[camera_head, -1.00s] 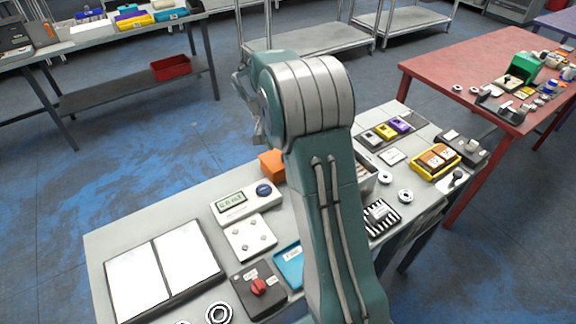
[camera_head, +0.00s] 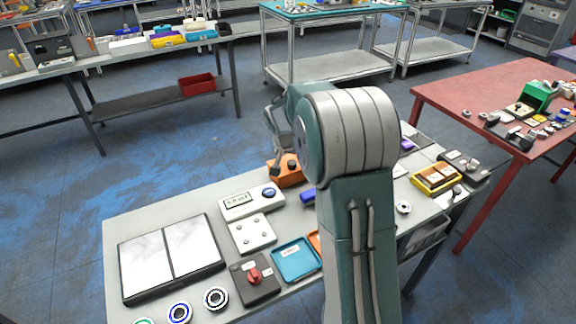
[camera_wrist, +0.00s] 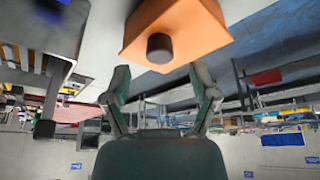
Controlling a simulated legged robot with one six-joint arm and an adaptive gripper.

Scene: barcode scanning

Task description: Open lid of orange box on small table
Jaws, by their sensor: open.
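The orange box (camera_head: 287,177) sits at the back edge of the small table (camera_head: 150,222), partly behind my arm, with dark round knobs on it. In the wrist view the orange box (camera_wrist: 190,35) fills the top centre, and a black round knob (camera_wrist: 160,46) on it faces me. My gripper (camera_wrist: 160,80) is open and empty, its two fingers apart just short of the box, with the knob roughly between them in the picture. In the head view my gripper (camera_head: 276,152) shows partly behind my arm, close to the box. I cannot tell whether it touches.
On the small table are a white meter (camera_head: 250,201), a blue tray (camera_head: 295,260), a dark red-knob box (camera_head: 254,278) and a two-panel board (camera_head: 170,258). A yellow tray (camera_head: 436,179) stands to the right. A red table (camera_head: 490,85) is at the right.

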